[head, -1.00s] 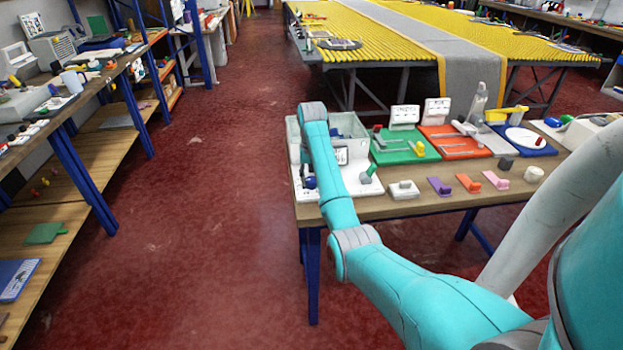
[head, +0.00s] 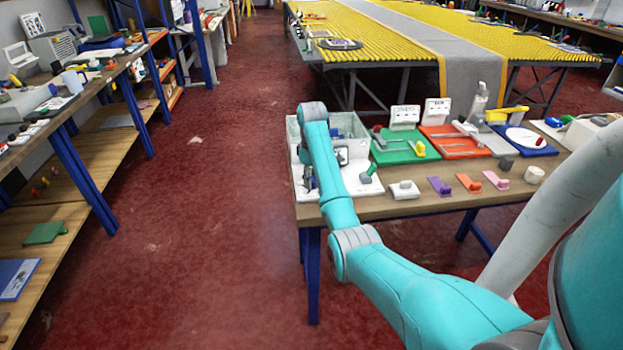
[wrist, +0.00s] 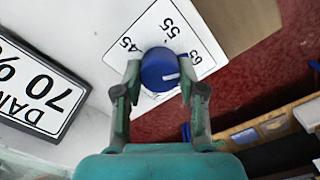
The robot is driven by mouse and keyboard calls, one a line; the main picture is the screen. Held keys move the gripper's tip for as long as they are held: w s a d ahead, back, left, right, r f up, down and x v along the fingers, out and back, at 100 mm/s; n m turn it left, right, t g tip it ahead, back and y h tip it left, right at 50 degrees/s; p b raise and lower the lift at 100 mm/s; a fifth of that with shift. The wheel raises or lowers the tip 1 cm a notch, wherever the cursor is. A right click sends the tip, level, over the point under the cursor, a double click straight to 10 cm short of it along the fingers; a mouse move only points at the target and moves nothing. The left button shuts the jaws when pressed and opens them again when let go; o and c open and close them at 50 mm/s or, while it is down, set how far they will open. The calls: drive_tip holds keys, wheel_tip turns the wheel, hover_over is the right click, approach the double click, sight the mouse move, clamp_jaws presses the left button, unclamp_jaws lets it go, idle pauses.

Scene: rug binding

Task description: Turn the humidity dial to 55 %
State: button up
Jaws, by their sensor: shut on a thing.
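The pointer lies toward the right of the picture, near or just past the 65 mark and away from 55. My gripper (wrist: 160,73) has one finger on each side of the knob and is shut on it. In the head view my arm hides most of the dial and gripper; dark gripper parts show beside it.
A framed sign reading 70 % (wrist: 35,88) lies left of the dial in the wrist view. A grey bin (head: 357,124) stands behind my arm. A green tray (head: 392,157) and an orange tray (head: 455,153) are to the right. A green-handled lever (head: 370,172) is close to my arm.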

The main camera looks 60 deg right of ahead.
drive_tip(key=n, duration=1.1)
drive_tip(key=shift+d+r, duration=0.1)
drive_tip(key=shift+n, duration=0.4)
drive_tip(key=o, duration=1.1)
drive_tip(key=shift+d, duration=0.1)
drive_tip(key=shift+o, duration=0.2)
